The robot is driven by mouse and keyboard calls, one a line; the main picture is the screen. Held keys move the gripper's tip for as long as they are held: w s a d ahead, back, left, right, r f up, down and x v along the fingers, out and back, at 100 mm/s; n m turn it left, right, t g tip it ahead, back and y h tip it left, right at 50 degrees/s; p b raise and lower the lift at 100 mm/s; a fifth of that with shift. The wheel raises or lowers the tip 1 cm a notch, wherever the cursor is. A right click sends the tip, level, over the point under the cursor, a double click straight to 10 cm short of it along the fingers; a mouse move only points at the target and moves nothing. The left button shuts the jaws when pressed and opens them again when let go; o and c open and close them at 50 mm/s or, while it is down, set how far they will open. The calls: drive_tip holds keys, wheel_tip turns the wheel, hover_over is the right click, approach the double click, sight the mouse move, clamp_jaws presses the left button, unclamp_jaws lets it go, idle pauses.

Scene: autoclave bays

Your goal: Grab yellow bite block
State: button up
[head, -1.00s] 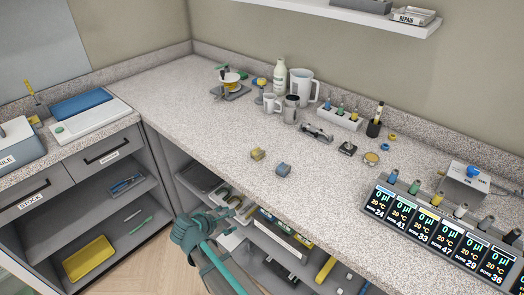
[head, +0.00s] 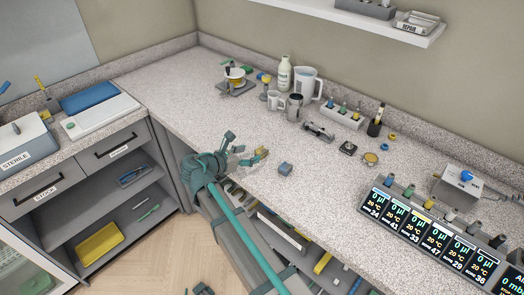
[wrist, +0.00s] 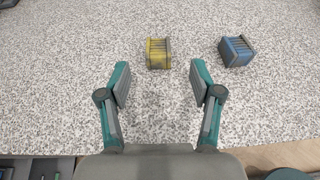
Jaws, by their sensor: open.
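The yellow bite block (wrist: 158,54) lies on the speckled counter, a small ribbed block just ahead of my fingertips in the wrist view, a little left of midway between them. My gripper (wrist: 160,85) is open and empty, its two teal and grey fingers spread apart. In the head view my gripper (head: 245,148) is over the counter's front edge, and the yellow block (head: 262,152) is partly hidden beside a finger. A blue block (wrist: 237,51) of similar shape lies to the right of the yellow one, and it also shows in the head view (head: 285,169).
Mugs, a bottle (head: 284,73) and a jug (head: 307,86) stand farther back. A row of displays (head: 431,238) stands at the right. Open shelves with trays lie below the counter. The counter (head: 185,95) left of the blocks is clear.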

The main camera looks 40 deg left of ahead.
sight(263, 148)
drive_tip(key=p+x, duration=0.1)
drive_tip(key=x, duration=0.3)
drive_tip(key=p+x, duration=0.2)
drive_tip(key=x, duration=0.2)
drive_tip(key=shift+w+r, duration=0.1)
drive_tip(key=shift+w, duration=0.25)
drive_tip(key=shift+w+f, duration=0.15)
drive_tip(key=shift+f, duration=0.05)
drive_tip(key=c, duration=1.1)
drive_tip(key=shift+r, duration=0.1)
